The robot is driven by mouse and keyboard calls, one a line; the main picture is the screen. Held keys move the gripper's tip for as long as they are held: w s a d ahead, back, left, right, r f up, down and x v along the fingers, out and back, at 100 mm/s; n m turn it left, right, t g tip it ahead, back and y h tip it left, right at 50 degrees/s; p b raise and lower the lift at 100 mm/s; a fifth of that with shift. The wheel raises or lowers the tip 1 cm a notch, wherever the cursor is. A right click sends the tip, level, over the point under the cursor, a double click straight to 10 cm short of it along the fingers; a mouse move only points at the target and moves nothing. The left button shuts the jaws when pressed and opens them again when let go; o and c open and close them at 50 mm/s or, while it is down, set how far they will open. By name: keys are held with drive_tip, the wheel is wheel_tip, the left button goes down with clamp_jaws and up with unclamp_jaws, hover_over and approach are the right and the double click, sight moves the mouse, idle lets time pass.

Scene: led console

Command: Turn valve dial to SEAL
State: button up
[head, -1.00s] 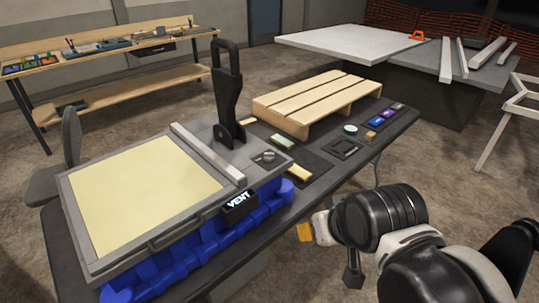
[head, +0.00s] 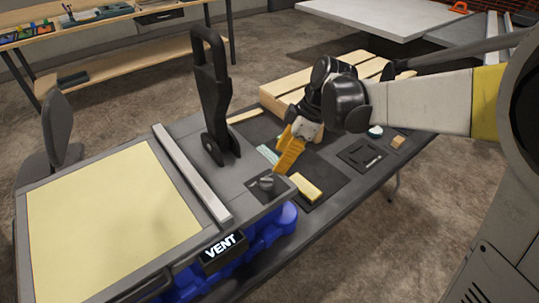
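The valve dial (head: 266,183) is a small dark grey knob on the right end of the grey console top, near its front corner. The black display (head: 223,246) on the console's front edge reads VENT in white letters. My gripper (head: 283,168) has orange fingers and points down just above and to the right of the dial, seemingly apart from it. The fingers overlap in this view, so I cannot tell how wide they are. I see nothing held between them.
A tall black lever handle (head: 211,95) stands upright behind the dial. A yellow block (head: 307,187) lies on a dark mat right of the dial. A wooden pallet (head: 283,92) is behind my gripper. The console's pale yellow panel (head: 110,225) fills the left.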

sight(267, 179)
drive_tip(key=b+x, duration=0.3)
drive_tip(key=x, duration=0.7)
drive_tip(key=shift+s, duration=0.15)
drive_tip(key=c, duration=1.2)
